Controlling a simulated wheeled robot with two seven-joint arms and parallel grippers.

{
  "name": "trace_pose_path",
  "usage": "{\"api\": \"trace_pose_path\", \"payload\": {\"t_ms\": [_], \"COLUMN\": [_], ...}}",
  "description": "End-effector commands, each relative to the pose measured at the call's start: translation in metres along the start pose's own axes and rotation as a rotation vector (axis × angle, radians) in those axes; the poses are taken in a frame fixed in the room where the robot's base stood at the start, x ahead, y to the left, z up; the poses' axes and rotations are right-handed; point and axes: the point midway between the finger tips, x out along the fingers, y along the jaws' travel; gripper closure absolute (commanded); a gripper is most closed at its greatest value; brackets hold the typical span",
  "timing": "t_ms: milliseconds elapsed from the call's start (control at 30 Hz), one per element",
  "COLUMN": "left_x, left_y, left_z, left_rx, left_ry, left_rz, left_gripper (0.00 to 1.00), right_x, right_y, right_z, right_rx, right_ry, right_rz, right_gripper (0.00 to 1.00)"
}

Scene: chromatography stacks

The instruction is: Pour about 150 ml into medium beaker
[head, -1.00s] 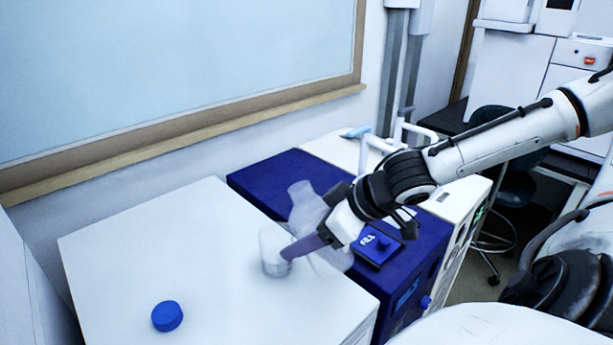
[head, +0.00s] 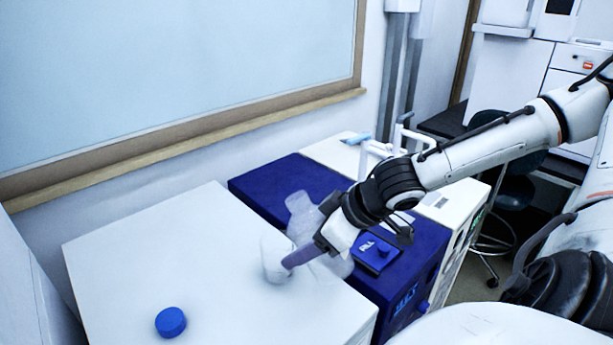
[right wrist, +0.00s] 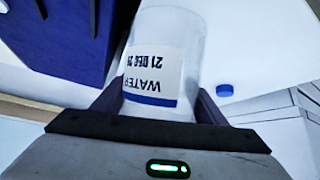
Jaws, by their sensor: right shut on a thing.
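My right gripper (head: 302,255) is shut on a clear bottle (head: 302,208) above the right edge of the white bench. The bottle leans, its neck toward the upper left in the head view. In the right wrist view it sits between the fingers, with an upside-down "WATER" label (right wrist: 152,78). A clear beaker (head: 273,252) stands on the bench, just left of the bottle and partly behind the finger. I cannot tell the liquid level in either. My left gripper is out of view.
A blue screw cap (head: 171,322) lies on the white bench top (head: 150,250). A dark blue instrument (head: 265,180) stands right of the bench, with a white unit (head: 335,152) beyond it. The bench's left half is otherwise clear.

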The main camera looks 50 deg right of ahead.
Motion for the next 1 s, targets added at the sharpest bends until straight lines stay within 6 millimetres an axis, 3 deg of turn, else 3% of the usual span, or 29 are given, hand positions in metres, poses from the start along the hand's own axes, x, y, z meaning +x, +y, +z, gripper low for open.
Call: {"api": "trace_pose_path", "payload": {"t_ms": [1000], "left_x": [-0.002], "left_y": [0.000], "left_z": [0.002], "left_rx": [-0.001], "left_ry": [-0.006], "left_rz": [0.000], "left_gripper": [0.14], "right_x": [0.007], "right_y": [0.000], "right_z": [0.009], "right_rx": [-0.006], "right_ry": [-0.061], "right_rz": [0.003], "right_gripper": [0.82]}}
